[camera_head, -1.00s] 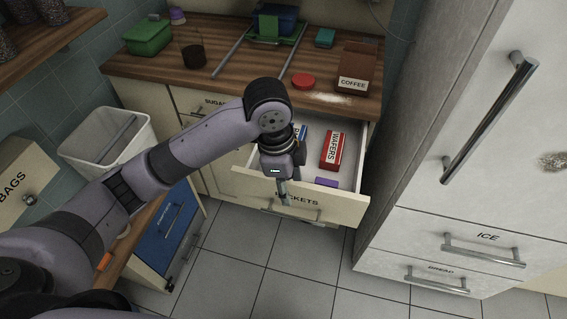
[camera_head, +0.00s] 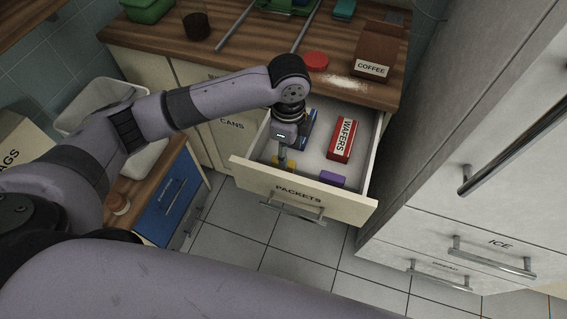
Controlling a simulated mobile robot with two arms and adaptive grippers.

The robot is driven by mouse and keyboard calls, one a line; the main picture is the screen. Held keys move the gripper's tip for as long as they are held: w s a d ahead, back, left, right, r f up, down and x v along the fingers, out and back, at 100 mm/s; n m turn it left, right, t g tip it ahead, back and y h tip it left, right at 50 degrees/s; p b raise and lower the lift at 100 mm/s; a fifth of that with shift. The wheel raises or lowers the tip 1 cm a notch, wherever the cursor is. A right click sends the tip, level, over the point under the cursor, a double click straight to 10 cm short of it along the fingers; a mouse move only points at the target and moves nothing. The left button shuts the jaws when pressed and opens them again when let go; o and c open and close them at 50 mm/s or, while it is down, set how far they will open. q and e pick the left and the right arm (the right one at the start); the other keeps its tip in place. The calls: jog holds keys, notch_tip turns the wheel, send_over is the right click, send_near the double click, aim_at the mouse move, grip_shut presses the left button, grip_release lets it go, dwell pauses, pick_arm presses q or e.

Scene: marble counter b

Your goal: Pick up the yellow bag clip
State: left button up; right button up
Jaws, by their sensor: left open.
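The yellow bag clip (camera_head: 291,167) lies in the open drawer marked PACKETS (camera_head: 239,164), near its front left. Only small yellow parts show on either side of my left gripper's finger. My left gripper (camera_head: 283,160) points down into the drawer right over the clip and is open. The finger hides the middle of the clip, and I cannot tell whether they touch. My right gripper is not in view.
The drawer also holds a red WAFERS box (camera_head: 341,139), a blue packet (camera_head: 309,127) partly behind my gripper, and a purple item (camera_head: 332,178). A COFFEE bag (camera_head: 372,62) and a red lid (camera_head: 316,61) stand on the counter above. A fridge (camera_head: 455,130) is at the right.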

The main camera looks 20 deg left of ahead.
pick_arm(q)
jog(key=shift+f, duration=0.6)
jog(key=f, duration=0.2)
jog(key=a+f, duration=0.1)
jog(key=f, duration=0.1)
jog(key=shift+f, duration=0.6)
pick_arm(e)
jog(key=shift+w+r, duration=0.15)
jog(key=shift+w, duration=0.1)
pick_arm(q)
jog(key=c, duration=1)
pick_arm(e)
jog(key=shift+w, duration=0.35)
